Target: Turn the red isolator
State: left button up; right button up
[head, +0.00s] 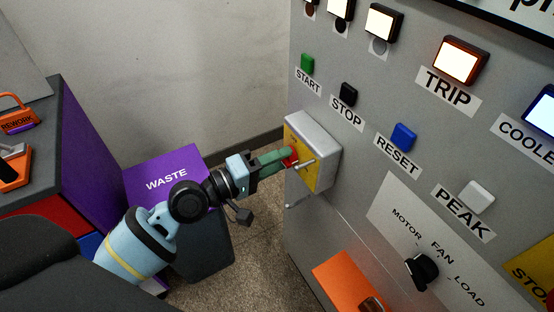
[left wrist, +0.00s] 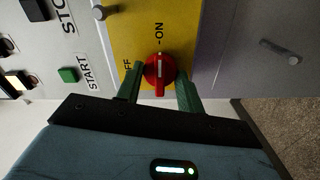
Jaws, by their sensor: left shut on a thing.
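The red isolator (head: 291,154) is a round red knob on a yellow plate on the side of a grey box on the panel. In the left wrist view the red isolator (left wrist: 160,72) shows a white line running up and down the picture, in line with the ON mark above it. The OFF mark, partly covered, is to its left. My left gripper (head: 277,160) is shut on the knob, with a green finger on each side of it. In the head view the fingers partly hide the knob. My right gripper is not in view.
The grey panel carries a green START button (head: 307,64), black STOP button (head: 348,94), blue RESET button (head: 403,136) and a lit TRIP lamp (head: 461,60). A purple WASTE bin (head: 160,160) stands behind my left arm. An orange box (head: 345,275) is low on the panel.

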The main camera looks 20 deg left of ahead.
pick_arm(q)
jog(key=o, duration=1)
jog(key=shift+a, duration=0.1)
jog(key=b+v, duration=0.1)
jog(key=v, duration=0.6)
jog(key=shift+s+a+b, duration=0.2)
jog(key=shift+s+b, duration=0.15)
